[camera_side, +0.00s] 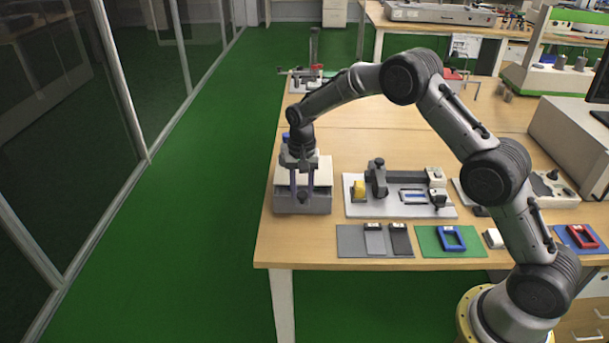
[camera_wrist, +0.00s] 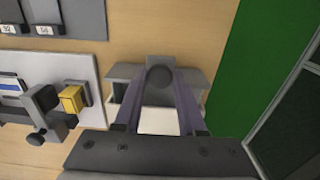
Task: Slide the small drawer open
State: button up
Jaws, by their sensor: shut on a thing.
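The small drawer sits in a grey box with a pale top (camera_side: 319,168) at the left end of the table. The box also shows in the wrist view (camera_wrist: 203,78), below my gripper. My gripper (camera_side: 303,195) points down over the box's front. Its two fingers are shut on the round dark drawer knob (camera_wrist: 160,77), one finger on each side. In the wrist view the fingers and the dark gripper body hide much of the box. I cannot tell how far the drawer stands out.
A white plate with a black fixture and yellow block (camera_side: 359,188) stands just right of the box. Grey (camera_side: 350,244) and green (camera_side: 430,250) mats with small parts lie along the front edge. The table's left edge is close to the box, with green floor (camera_side: 215,230) beyond.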

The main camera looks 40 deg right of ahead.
jog(key=s+a, duration=0.4)
jog(key=a, duration=0.1)
jog(key=shift+s, duration=0.4)
dwell(0.4)
jog(key=o, duration=0.7)
jog(key=shift+d, duration=0.1)
jog(key=shift+r, duration=2.55)
